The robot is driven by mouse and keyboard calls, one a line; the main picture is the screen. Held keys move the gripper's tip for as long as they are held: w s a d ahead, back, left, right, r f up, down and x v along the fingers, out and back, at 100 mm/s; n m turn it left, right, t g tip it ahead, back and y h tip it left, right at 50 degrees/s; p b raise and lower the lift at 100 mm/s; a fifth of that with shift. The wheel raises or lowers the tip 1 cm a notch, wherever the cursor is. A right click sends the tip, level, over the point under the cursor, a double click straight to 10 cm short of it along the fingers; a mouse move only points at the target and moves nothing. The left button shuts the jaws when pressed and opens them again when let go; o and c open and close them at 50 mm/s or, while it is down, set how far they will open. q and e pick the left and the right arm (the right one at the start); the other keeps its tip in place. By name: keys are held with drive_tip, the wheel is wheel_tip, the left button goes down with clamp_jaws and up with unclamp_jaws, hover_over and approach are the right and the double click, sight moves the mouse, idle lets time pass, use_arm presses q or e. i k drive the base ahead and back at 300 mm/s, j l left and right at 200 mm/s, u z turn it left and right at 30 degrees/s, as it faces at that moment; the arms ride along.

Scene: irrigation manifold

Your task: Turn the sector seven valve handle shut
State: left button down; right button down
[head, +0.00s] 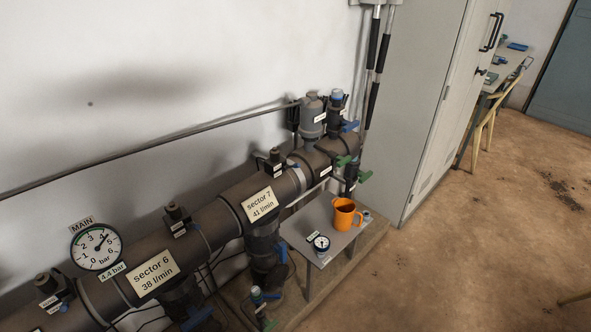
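The sector 7 sign (262,205), reading 41 l/min, is on the thick grey manifold pipe (222,218) along the wall. A dark vertical branch (262,243) drops below this sign. A blue handle (282,251) shows beside the branch, partly hidden by it and by the small shelf; I cannot tell its exact angle. It appears to be the sector seven handle. Neither of my grippers is in view.
The sector 6 sign (153,273) and main gauge (96,247) are left. A tall grey cabinet (418,110) stands right; open brown floor (470,255) lies in front.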

sight(281, 249)
drive_tip(key=i+l+u, duration=0.25)
drive_tip(key=l, duration=0.25)
drive_tip(key=i+l+u, duration=0.1)
drive_tip(key=l+u, duration=0.15)
drive_tip(key=l, duration=0.3)
drive_tip(key=i+l+u, duration=0.2)
drive_tip(key=l, duration=0.35)
drive_tip(key=l+u, duration=0.25)
drive_tip(key=l, duration=0.3)
